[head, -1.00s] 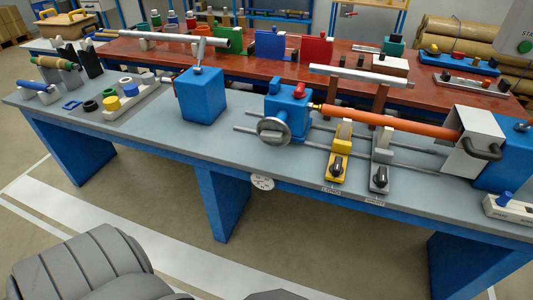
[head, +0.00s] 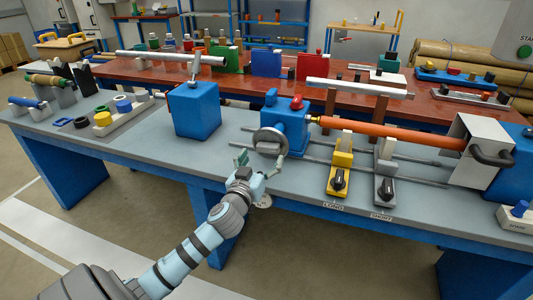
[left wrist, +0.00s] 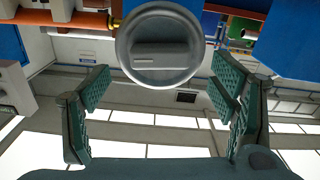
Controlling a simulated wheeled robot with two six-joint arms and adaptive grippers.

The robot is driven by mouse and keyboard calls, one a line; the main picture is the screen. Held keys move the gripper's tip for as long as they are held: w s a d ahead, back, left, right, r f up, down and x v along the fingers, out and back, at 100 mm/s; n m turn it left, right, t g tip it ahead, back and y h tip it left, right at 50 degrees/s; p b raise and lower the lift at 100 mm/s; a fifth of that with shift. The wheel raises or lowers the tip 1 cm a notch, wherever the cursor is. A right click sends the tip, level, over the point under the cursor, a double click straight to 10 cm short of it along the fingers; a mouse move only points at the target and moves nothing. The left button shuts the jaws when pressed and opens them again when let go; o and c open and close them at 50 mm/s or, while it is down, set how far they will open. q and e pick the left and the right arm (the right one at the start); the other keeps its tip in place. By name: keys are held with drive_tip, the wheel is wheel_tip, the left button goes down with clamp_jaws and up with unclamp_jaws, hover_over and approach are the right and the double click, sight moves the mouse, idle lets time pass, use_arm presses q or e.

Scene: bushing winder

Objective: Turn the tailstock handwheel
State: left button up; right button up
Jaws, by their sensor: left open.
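The tailstock handwheel (head: 267,134) is a round grey disc with a raised bar across its face. It sits on the front of the blue tailstock block (head: 289,122), which has a red knob (head: 296,103) on top. My left gripper (head: 262,161) is open just in front of the handwheel and below it. In the left wrist view the handwheel (left wrist: 159,47) shows at the top centre, between and beyond the spread green-padded fingers (left wrist: 163,95). No finger visibly touches it. My right gripper is not in view.
An orange rod (head: 390,133) runs right from the tailstock to a grey housing (head: 475,148). A yellow LONG clamp (head: 340,173) and a grey SHORT clamp (head: 385,180) stand to the right. A blue box (head: 197,112) stands left.

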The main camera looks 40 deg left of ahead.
sight(267, 150)
use_arm(q)
drive_tip(key=x, duration=0.4)
drive_tip(key=shift+w, duration=0.1)
drive_tip(key=c, duration=1.2)
drive_tip(key=shift+o, duration=0.2)
